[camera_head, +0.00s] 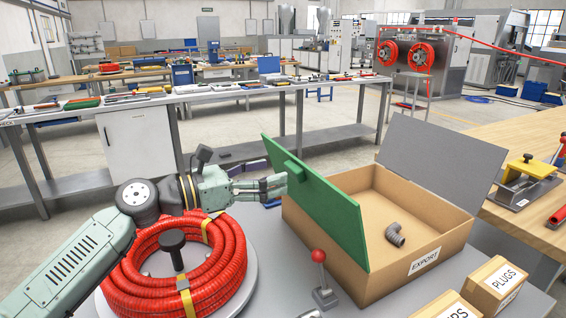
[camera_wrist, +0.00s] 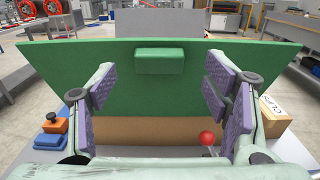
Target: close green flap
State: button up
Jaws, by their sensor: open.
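The green flap (camera_head: 317,201) stands raised and tilted outward on the left side of a cardboard box (camera_head: 418,234) labelled EXPORT. A small green block sits near the top of the flap, on its outer face. My gripper (camera_head: 284,184) is open and empty, just left of the flap in the head view. In the wrist view the flap (camera_wrist: 240,62) fills the space ahead, its block showing between and beyond the fingers of my gripper (camera_wrist: 160,92). I cannot tell whether a fingertip touches the flap. The box's grey flap (camera_head: 440,158) also stands open. A grey elbow fitting (camera_head: 394,235) lies inside the box.
A coil of red conduit (camera_head: 222,268) lies on a round stand below my arm. A red-knobbed lever (camera_head: 320,262) stands in front of the box. Smaller cartons, one labelled PLUGS (camera_head: 497,284), sit at the front right. A workbench (camera_head: 548,140) is on the right.

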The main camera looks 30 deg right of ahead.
aim_at(289, 169)
jog(key=shift+d+p, duration=0.55)
jog(key=shift+d, duration=1.55)
jog(key=shift+c, duration=0.2)
grip_shut()
